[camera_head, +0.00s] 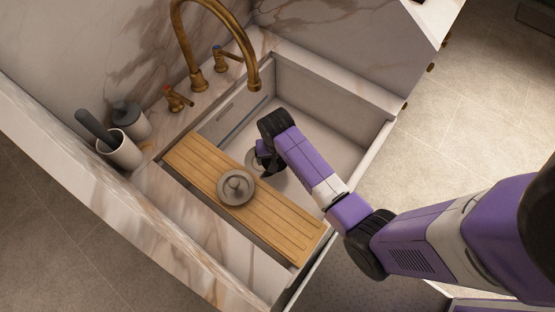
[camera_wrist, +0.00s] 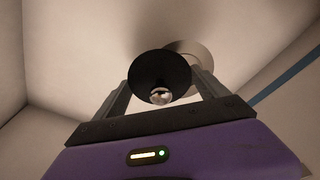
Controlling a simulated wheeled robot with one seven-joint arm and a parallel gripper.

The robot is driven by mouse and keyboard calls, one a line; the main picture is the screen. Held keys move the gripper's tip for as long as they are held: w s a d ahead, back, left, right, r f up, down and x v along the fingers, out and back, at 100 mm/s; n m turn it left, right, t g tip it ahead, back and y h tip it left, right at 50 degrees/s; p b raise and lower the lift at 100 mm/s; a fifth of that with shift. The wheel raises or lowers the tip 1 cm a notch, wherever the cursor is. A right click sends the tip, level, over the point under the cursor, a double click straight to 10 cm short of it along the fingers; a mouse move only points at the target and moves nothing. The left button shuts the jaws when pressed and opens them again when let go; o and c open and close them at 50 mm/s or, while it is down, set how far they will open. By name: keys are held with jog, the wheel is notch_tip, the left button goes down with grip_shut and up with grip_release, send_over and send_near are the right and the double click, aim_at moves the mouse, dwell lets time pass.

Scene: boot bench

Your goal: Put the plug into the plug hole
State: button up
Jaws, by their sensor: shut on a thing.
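My gripper (camera_head: 268,162) is down inside the pale sink (camera_head: 325,103). It is shut on the plug (camera_wrist: 158,70), a dark round disc with a shiny metal knob between the fingers in the wrist view. The plug hole (camera_wrist: 200,54) shows as a lighter round ring on the sink floor, just beyond the plug and to its right. The plug covers part of it. In the head view a grey round edge (camera_head: 251,158) shows beside my gripper, mostly hidden by it. I cannot tell the plug's height above the floor.
A wooden board (camera_head: 285,220) lies across the sink's near left side with a grey round knobbed piece (camera_head: 236,188) on it. A brass tap (camera_head: 190,50) arches over the back, with handles beside it. Sink walls surround my gripper.

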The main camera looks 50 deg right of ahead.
jog(key=shift+w+f+b, duration=0.65)
jog(key=shift+f+b, duration=0.25)
jog(key=shift+b, duration=0.25)
jog(key=shift+w+f+b, duration=0.6)
jog(key=shift+f+b, duration=0.3)
jog(key=shift+b, duration=0.2)
jog(key=shift+w+f+b, duration=0.4)
jog(key=shift+w+b, duration=0.05)
jog(key=shift+w, duration=0.35)
jog(key=shift+w+f+b, duration=0.35)
jog(key=shift+w+b, duration=0.05)
jog(key=shift+w, duration=0.4)
jog(key=shift+p, duration=0.35)
